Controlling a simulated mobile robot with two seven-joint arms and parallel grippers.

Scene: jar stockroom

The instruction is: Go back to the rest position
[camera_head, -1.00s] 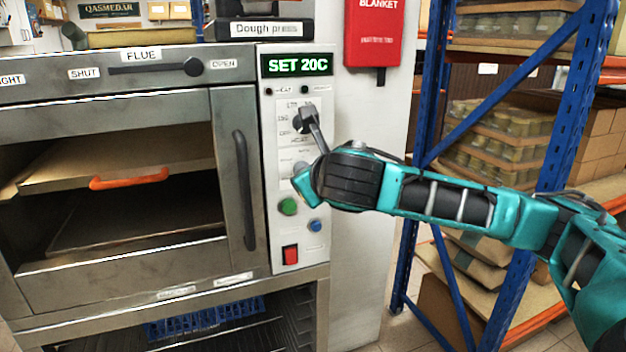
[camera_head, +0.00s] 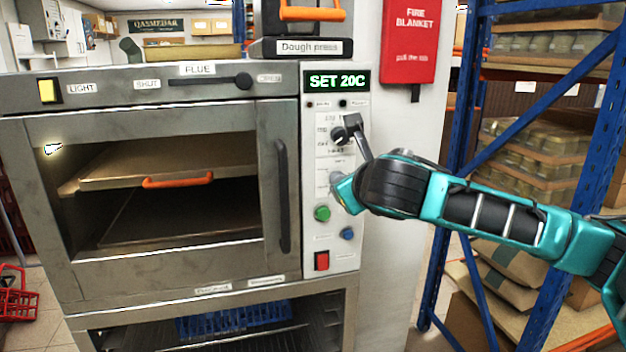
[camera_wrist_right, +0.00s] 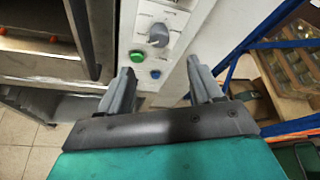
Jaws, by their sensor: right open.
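My right gripper (camera_head: 350,147) is in front of the oven's control panel (camera_head: 318,250) in the head view, by the upper dark knob. In the right wrist view its two fingers (camera_wrist_right: 160,88) are apart with nothing between them. Beyond them show a grey knob (camera_wrist_right: 158,34), a green button (camera_wrist_right: 137,56) and a blue button (camera_wrist_right: 155,74). The panel display (camera_head: 338,81) reads SET 20C. My right arm comes in from the right and hides part of the panel's edge. My left gripper is in neither view.
The oven (camera_head: 50,230) stands at left, with an orange-handled shelf (camera_head: 178,181) inside. A blue rack (camera_head: 455,150) with jars and boxes stands at right. A red fire blanket (camera_head: 409,40) hangs on the wall. A red crate (camera_head: 18,300) is on the floor at far left.

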